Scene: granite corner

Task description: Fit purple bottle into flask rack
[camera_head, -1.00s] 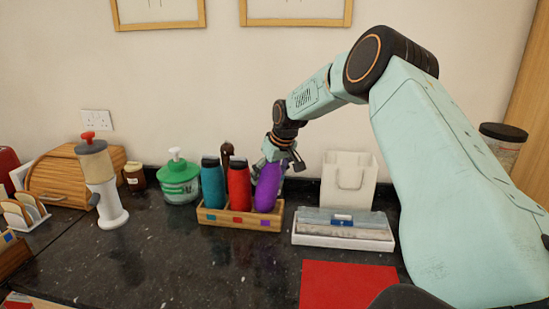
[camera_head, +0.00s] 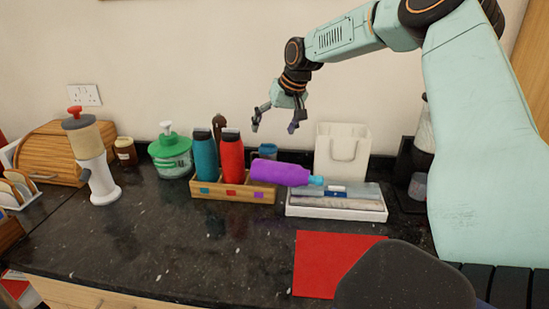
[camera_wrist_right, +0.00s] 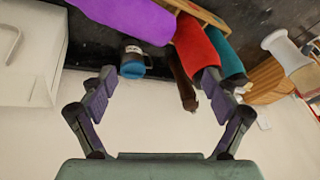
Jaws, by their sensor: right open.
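The purple bottle (camera_head: 280,173) lies nearly flat across the right end of the wooden flask rack (camera_head: 207,192), its right end reaching over the white box. It is not upright in the compartment with the purple square. A teal bottle (camera_head: 205,157) and a red bottle (camera_head: 232,157) stand upright in the other compartments. My right gripper (camera_head: 275,125) is open and empty, above and behind the purple bottle, apart from it. In the right wrist view the purple bottle (camera_wrist_right: 125,18) shows beyond the open fingers. My left gripper is not in view.
A low white box (camera_head: 335,211) stands right of the rack, with a white bag-shaped holder (camera_head: 342,150) behind. A green-lidded jar (camera_head: 170,155) is left of the rack. A red mat (camera_head: 325,262) lies in front. The dark counter at front left is clear.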

